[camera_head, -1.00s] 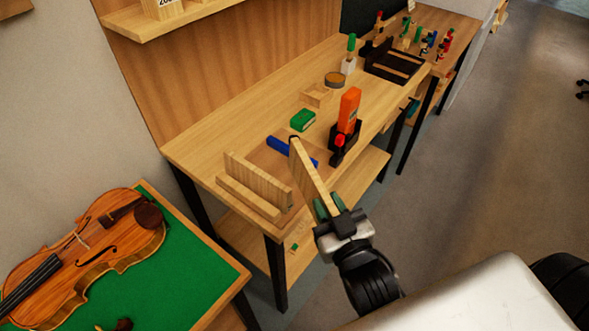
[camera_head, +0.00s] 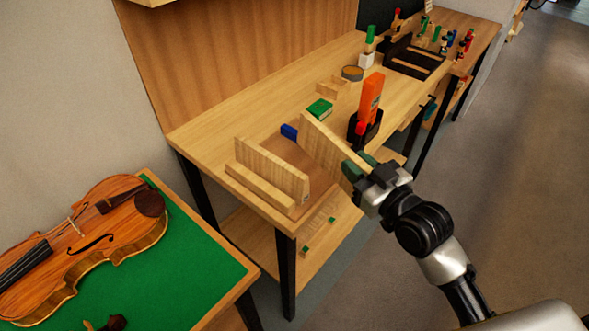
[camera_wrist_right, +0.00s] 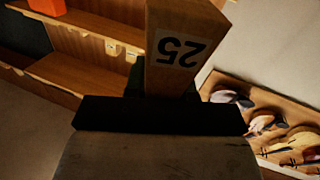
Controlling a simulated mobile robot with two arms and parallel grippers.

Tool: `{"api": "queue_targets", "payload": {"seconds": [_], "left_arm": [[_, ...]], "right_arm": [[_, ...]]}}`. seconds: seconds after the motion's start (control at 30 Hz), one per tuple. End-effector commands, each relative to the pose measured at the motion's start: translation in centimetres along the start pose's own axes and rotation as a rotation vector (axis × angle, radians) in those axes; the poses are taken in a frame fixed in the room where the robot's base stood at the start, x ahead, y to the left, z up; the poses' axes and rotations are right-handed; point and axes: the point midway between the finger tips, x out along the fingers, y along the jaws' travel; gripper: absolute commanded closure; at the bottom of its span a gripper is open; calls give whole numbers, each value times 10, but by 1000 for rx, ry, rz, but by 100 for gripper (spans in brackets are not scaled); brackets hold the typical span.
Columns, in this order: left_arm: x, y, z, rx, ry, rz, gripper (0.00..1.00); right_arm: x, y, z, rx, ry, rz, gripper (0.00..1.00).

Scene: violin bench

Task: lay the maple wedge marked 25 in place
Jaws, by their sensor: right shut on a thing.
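My right gripper (camera_head: 360,172) is shut on the pale maple wedge (camera_head: 325,150) at its near right end. The wedge's label 25 shows upside down in the right wrist view (camera_wrist_right: 178,50). In the head view the wedge is over the right part of a brown board (camera_head: 318,184) on the bench. Whether it touches the board I cannot tell. Another pale wedge (camera_head: 270,168) stands on edge at the board's left side, with a low wooden strip (camera_head: 260,190) in front of it. My left gripper is not in view.
Behind the held wedge are a blue object (camera_head: 290,132), partly hidden, and a green block (camera_head: 319,109). An orange-handled tool (camera_head: 371,98) stands in a black holder close to its right. A violin (camera_head: 85,235) lies on a green-topped table at the lower left.

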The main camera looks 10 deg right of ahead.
Motion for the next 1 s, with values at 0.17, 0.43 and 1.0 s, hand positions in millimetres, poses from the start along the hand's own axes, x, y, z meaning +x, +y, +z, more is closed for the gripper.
{"api": "queue_targets", "payload": {"seconds": [0.17, 0.43, 1.0], "left_arm": [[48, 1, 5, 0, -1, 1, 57], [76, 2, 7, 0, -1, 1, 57], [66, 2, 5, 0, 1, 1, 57]], "right_arm": [[18, 24, 2, -17, 21, -139, 100], [22, 44, -21, -8, 32, -266, 100], [108, 15, 20, 6, 37, -292, 100]]}}
